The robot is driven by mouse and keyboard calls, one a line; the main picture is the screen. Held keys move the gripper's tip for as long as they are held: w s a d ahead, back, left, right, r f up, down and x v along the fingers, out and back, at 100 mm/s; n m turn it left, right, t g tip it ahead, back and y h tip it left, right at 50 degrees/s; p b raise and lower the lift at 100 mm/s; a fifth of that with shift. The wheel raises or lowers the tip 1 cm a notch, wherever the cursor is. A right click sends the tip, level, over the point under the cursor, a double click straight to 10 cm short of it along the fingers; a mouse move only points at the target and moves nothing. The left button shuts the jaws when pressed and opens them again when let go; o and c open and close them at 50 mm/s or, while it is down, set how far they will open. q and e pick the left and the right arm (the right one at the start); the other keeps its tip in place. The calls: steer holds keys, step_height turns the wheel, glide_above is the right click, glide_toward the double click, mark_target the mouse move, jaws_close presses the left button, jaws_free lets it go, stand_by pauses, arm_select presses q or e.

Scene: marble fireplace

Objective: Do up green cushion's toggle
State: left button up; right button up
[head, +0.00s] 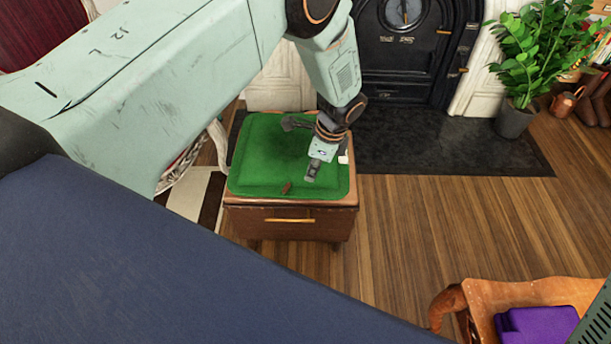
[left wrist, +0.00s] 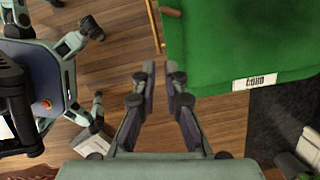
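The green cushion (head: 262,150) lies flat on a small wooden cabinet. A small brown toggle (head: 286,187) shows at its front edge; whether it is fastened is too small to tell. In the left wrist view the cushion (left wrist: 225,45) fills the upper right, with a brown piece (left wrist: 171,11) at its edge. A white label (left wrist: 255,82) sticks out from its side. My left gripper (head: 312,172) is over the front right part of the cushion in the head view. In the left wrist view its fingertips (left wrist: 160,72) are apart, with nothing between them. I cannot make out my right gripper.
The wooden cabinet (head: 290,222) has a drawer with a brass handle (head: 290,220). A black fireplace (head: 405,55) and dark hearth (head: 450,145) lie behind. A potted plant (head: 520,110) stands right. A wooden seat with purple cloth (head: 537,325) is lower right. Floor between is clear.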

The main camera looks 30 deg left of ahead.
mark_target(286, 187)
arm_select(q)
steer(key=shift+o, duration=0.6)
steer(key=a+n, duration=0.1)
steer(key=a+f+n, duration=0.1)
steer(key=a, duration=0.1)
steer(key=a+n+h, duration=0.1)
steer(key=shift+s+a+f+b, duration=0.15)
steer(key=shift+s+a+b, duration=0.15)
steer(key=shift+s+a, duration=0.05)
steer(key=a+n, duration=0.1)
steer(key=n, duration=0.1)
steer(key=a+n+h, duration=0.1)
steer(key=n, duration=0.1)
steer(key=a+f+n, duration=0.1)
steer(key=n, duration=0.1)
steer(key=shift+s+f, duration=0.1)
steer(key=shift+a+n+h, duration=0.3)
steer(key=shift+n, duration=0.8)
steer(key=n, duration=0.3)
steer(key=shift+w+d+n+t, duration=0.2)
steer(key=shift+w+n+t, duration=0.1)
steer(key=shift+f, duration=0.2)
step_height(286, 187, down, 8)
steer(key=b, duration=0.3)
steer(key=shift+r, duration=0.25)
jaws_close()
